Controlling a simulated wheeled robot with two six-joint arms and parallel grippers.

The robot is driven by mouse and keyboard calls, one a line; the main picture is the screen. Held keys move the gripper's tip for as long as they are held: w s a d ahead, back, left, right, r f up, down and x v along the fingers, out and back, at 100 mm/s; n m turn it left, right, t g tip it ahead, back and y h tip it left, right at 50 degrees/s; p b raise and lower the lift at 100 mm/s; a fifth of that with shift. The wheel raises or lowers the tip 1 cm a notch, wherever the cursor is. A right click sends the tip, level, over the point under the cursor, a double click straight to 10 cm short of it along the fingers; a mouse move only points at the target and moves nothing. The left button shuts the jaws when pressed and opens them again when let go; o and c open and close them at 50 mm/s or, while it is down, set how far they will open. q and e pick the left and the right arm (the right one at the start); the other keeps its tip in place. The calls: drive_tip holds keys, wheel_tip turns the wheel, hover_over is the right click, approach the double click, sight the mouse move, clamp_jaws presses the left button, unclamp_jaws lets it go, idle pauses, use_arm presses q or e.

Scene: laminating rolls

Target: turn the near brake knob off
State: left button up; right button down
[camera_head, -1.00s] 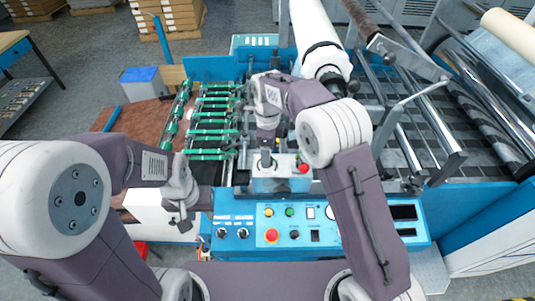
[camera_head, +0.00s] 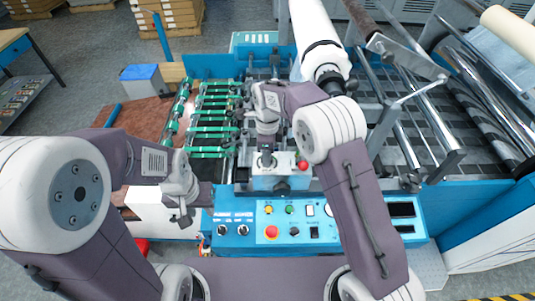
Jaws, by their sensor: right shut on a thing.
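My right gripper (camera_head: 267,156) points down at the top of a small grey-and-blue box on the machine, beside a red button. It is shut on a small dark knob there, mostly hidden by the fingers; I take it for the near brake knob. My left gripper (camera_head: 184,216) hangs at the left end of the blue control panel, above a white surface; I cannot tell how far its fingers are apart.
The blue control panel (camera_head: 335,240) carries a red button (camera_head: 271,232) and several knobs. A white roll (camera_head: 316,35) stands behind my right arm. Green-banded rollers (camera_head: 208,128) lie to the left. Metal bars and rollers fill the right side.

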drive_tip(key=n+p, duration=0.1)
drive_tip(key=n, duration=0.6)
drive_tip(key=shift+p, duration=0.35)
drive_tip(key=n, duration=0.4)
drive_tip(key=shift+n, duration=0.3)
drive_tip(key=n, duration=0.3)
drive_tip(key=shift+w+n+p, duration=0.1)
drive_tip(key=shift+n+p, duration=0.2)
drive_tip(key=shift+p, duration=0.1)
drive_tip(key=n, duration=0.7)
drive_tip(key=shift+a, duration=0.1)
drive_tip(key=n, duration=0.4)
drive_tip(key=shift+n, duration=2)
